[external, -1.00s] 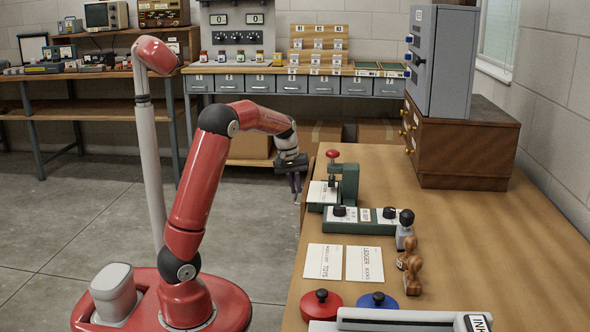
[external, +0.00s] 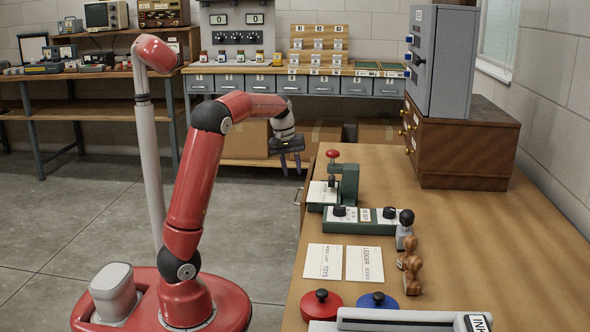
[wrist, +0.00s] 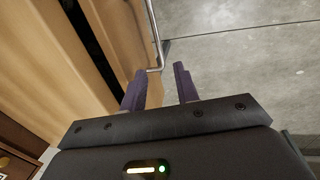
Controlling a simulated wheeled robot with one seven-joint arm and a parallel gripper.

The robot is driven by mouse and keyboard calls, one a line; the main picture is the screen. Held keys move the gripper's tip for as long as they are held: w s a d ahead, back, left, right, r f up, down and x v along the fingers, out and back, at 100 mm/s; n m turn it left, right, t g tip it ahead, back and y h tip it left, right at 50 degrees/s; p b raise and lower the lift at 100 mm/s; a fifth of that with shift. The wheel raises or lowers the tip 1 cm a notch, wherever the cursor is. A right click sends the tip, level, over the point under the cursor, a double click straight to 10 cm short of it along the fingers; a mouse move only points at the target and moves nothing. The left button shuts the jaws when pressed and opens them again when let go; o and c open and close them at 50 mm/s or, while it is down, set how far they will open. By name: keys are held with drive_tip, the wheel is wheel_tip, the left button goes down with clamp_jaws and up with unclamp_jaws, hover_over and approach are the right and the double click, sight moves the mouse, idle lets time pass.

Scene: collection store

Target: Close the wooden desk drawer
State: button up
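The wooden desk (external: 500,240) stands at the right in the external view. Its drawer sits on the left side; the wrist view shows the drawer front (wrist: 122,35) standing out from the desk, with a dark gap between them. A metal bar handle (wrist: 157,45) runs along the drawer front; its end also shows in the external view (external: 297,197). My gripper (external: 291,169) is beside the desk's left edge, above the handle. In the wrist view my gripper (wrist: 158,82) has its two dark fingers apart with nothing between them, close to the handle's near end.
A green press (external: 347,185) with a red knob stands near the desk's left edge. A control box (external: 350,226), cards, stamps and a wooden cabinet (external: 460,150) are also on the desk. The grey floor (wrist: 245,50) left of the desk is clear.

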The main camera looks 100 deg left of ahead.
drive_tip(key=shift+s+r, duration=0.15)
drive_tip(key=shift+r, duration=0.45)
drive_tip(key=shift+c, duration=0.4)
drive_tip(key=shift+f, duration=0.25)
drive_tip(key=shift+c, duration=1.4)
drive_tip(key=f+n+t, duration=0.1)
drive_tip(key=a+f+n+h+b, duration=0.1)
drive_tip(key=f, duration=0.1)
drive_tip(key=f+n+t+h, duration=0.1)
drive_tip(key=n, duration=0.1)
drive_tip(key=shift+s+a+f+t, duration=0.25)
drive_tip(key=shift+s+f+t, duration=0.05)
drive_tip(key=shift+f, duration=0.05)
clamp_jaws()
drive_tip(key=s+a+n+t+y+b, duration=0.2)
drive_tip(key=s+a+n+t+b, duration=0.2)
drive_tip(key=s+a+n+t, duration=0.85)
drive_tip(key=w+d+n, duration=0.1)
drive_tip(key=w, duration=1.4)
drive_tip(key=shift+w+d+t+p, duration=0.2)
drive_tip(key=shift+d+t+p, duration=0.15)
drive_tip(key=shift+d+p, duration=0.05)
